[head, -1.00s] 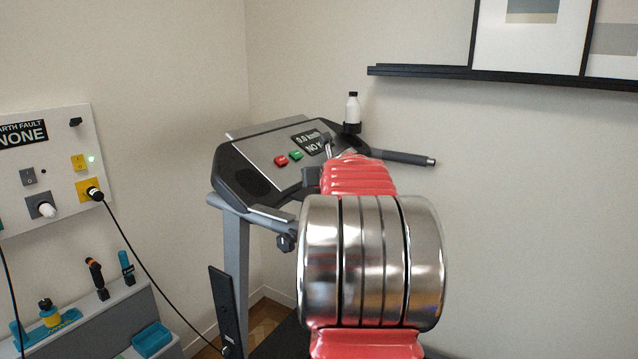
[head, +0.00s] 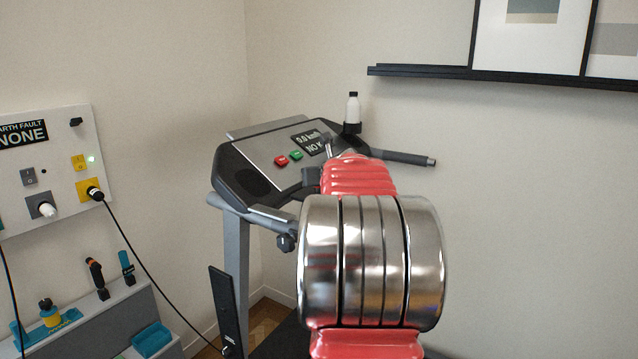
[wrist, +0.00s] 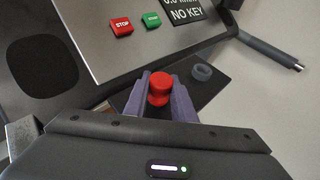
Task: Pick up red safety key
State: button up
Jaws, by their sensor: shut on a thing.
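The red safety key (wrist: 159,88) is a small red knob in the wrist view, between the two purple-grey fingers of my gripper (wrist: 160,92). My gripper is shut on it, with a finger against each side. The key is over or on a dark plate at the lower edge of the treadmill console (wrist: 90,45); I cannot tell whether it touches the plate. The console display (wrist: 186,12) reads "NO KEY".
A red stop button (head: 281,160) and a green start button (head: 296,155) sit on the console. A grey ring (wrist: 202,72) lies right of the key. A white bottle (head: 353,108) stands behind the console. A handlebar (head: 405,157) juts right. A socket panel (head: 60,165) is at left.

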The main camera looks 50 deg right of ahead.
grip_shut()
jog(key=shift+r, duration=0.15)
notch_tip(320, 180, up, 10)
jog(key=shift+f, duration=0.15)
dwell(0.4)
dwell(0.4)
jog(key=shift+o, duration=0.9)
grip_release()
grip_shut()
jog(key=shift+d, duration=0.15)
jog(key=w+d+f, duration=0.1)
jog(key=d, duration=1.1)
jog(key=shift+d+f, duration=0.25)
jog(key=shift+d, duration=0.1)
